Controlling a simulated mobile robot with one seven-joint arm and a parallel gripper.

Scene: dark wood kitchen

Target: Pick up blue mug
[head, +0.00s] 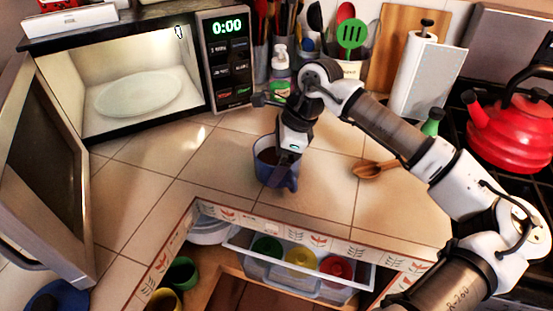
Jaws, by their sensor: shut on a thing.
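The blue mug (271,176) stands upright on the tiled counter near its front edge, with a dark inside and its handle toward the right front. My gripper (287,158) points down at the mug's right side and is shut on its rim or wall. The fingertips are partly hidden against the mug, so the exact grip point is hard to see. I cannot tell whether the mug's base touches the counter.
An open microwave (128,84) with a plate inside stands at the back left, its door (40,170) swung forward. A soap bottle (280,75) and utensils stand behind my gripper. A wooden spoon (375,169) lies right. A red kettle (510,130) sits on the stove. An open drawer (300,262) is below.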

